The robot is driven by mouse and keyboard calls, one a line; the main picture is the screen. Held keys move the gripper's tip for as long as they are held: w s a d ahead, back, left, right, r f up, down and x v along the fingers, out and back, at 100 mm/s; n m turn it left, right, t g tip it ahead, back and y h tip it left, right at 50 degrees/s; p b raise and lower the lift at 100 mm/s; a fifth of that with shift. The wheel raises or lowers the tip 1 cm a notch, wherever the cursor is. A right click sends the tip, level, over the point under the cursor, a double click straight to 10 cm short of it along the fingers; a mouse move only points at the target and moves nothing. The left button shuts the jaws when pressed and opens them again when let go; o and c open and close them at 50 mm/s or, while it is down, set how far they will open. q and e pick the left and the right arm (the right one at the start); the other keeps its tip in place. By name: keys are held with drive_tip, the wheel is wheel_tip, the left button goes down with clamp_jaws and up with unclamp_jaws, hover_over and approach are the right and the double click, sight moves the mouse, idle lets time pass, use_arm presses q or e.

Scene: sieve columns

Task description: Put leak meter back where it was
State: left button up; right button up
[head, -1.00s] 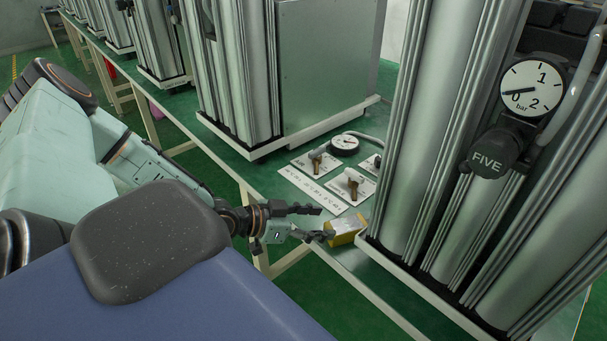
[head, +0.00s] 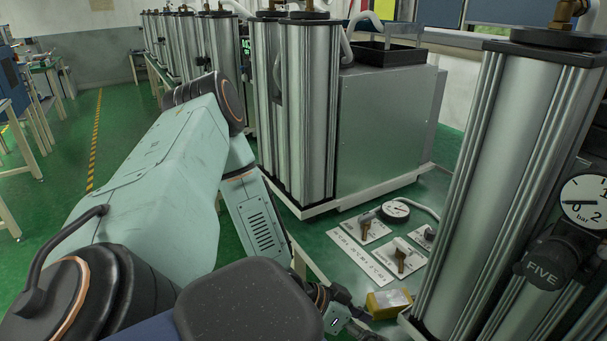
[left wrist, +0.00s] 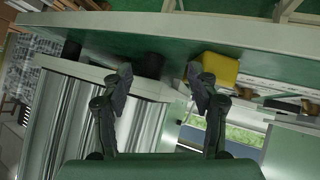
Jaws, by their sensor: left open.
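A small yellow box with a pale top (head: 388,303), probably the leak meter, sits on the green bench by the foot of column FIVE. No label on it can be read. It also shows in the left wrist view (left wrist: 215,68), just beyond one fingertip. My left gripper (head: 358,312) is beside the box, on its left in the head view. In the left wrist view its two fingers (left wrist: 160,78) are spread with nothing between them. Whether a fingertip touches the box I cannot tell. My right gripper is not in view.
A round dial gauge (head: 395,209) with a hose, valve plates with levers (head: 403,257) and a white label strip (head: 360,257) lie behind the box. Column FIVE (head: 470,190) stands close on the right. A grey cabinet (head: 385,125) with columns stands at the back.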

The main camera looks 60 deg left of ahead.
use_arm(q)
drive_tip(key=s+d+f+n+g+y, duration=0.2)
drive_tip(key=s+d+f+g, duration=0.35)
drive_tip(key=s, duration=0.35)
drive_tip(key=s+f+n+g+y, duration=0.1)
drive_tip(key=s+g+y, duration=0.2)
drive_tip(key=s, duration=0.8)
drive_tip(key=shift+s+a+y, duration=0.15)
drive_tip(key=shift+s+y, duration=0.25)
drive_tip(key=shift+y, duration=0.1)
drive_tip(key=shift+f, duration=0.15)
